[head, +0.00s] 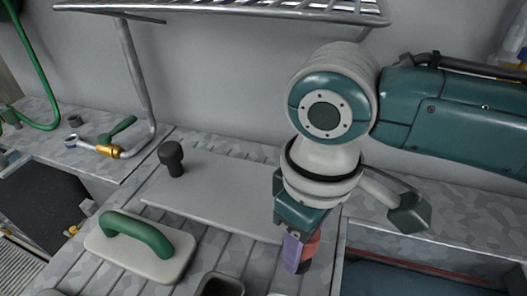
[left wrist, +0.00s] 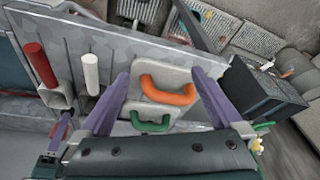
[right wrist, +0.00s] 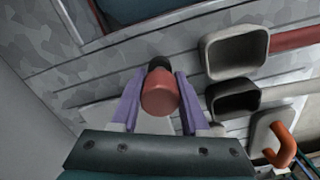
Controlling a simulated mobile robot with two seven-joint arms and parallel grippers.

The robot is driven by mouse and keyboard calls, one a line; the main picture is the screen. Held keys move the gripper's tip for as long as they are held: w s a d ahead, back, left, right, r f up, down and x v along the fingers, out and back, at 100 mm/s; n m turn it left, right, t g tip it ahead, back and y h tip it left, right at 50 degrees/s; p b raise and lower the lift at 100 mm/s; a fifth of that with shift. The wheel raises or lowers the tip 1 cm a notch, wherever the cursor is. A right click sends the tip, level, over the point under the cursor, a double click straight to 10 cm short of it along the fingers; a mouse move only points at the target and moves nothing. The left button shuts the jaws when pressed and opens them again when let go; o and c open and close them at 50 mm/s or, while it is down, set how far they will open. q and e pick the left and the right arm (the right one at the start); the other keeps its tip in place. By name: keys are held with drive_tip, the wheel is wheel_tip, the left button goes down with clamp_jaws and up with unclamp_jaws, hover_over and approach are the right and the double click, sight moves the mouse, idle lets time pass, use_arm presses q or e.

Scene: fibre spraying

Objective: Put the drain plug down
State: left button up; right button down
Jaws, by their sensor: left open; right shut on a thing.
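My right gripper (head: 297,250) is shut on a red piece (head: 312,246) with a dark end, which I take to be the drain plug. In the right wrist view, the red round top (right wrist: 160,95) sits between my purple fingers (right wrist: 160,88), with a black part (right wrist: 160,63) beyond it. It is over the ribbed grey worktop; I cannot tell whether its lower end touches. My left gripper (left wrist: 160,77) is open and empty in its own wrist view, above the orange-handled float (left wrist: 166,88) and green-handled float (left wrist: 150,126). It is out of the head view.
A black knob (head: 172,160) stands on a pale plate (head: 215,182). The green-handled float (head: 138,240) lies left. Two square cups (right wrist: 237,50) (right wrist: 233,97) stand beside the held piece. A recessed basin (head: 430,272) is at right; a wire rack (head: 230,8) hangs above.

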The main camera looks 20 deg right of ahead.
drive_tip(key=shift+c, duration=2)
unclamp_jaws()
drive_tip(key=shift+f, duration=0.1)
wheel_tip(320, 180, up, 12)
drive_tip(key=p, duration=0.2)
drive_tip(key=shift+p, duration=0.3)
drive_tip(key=s+a+f+m+t+y, duration=0.1)
drive_tip(key=s+a+f+t+y, duration=0.1)
drive_tip(key=s+a+f+y, duration=0.3)
drive_tip(key=s+d+m+h, duration=0.2)
drive_tip(key=s+d, duration=0.1)
drive_tip(key=d, duration=0.3)
drive_tip(key=s+d+m+t+h, duration=0.1)
drive_tip(key=s+d+h, duration=0.1)
drive_tip(key=s+d, duration=0.2)
drive_tip(key=shift+s+d+r+m+t+h, duration=0.3)
drive_tip(key=shift+d+r+m+h, duration=0.1)
drive_tip(key=shift+d, duration=0.65)
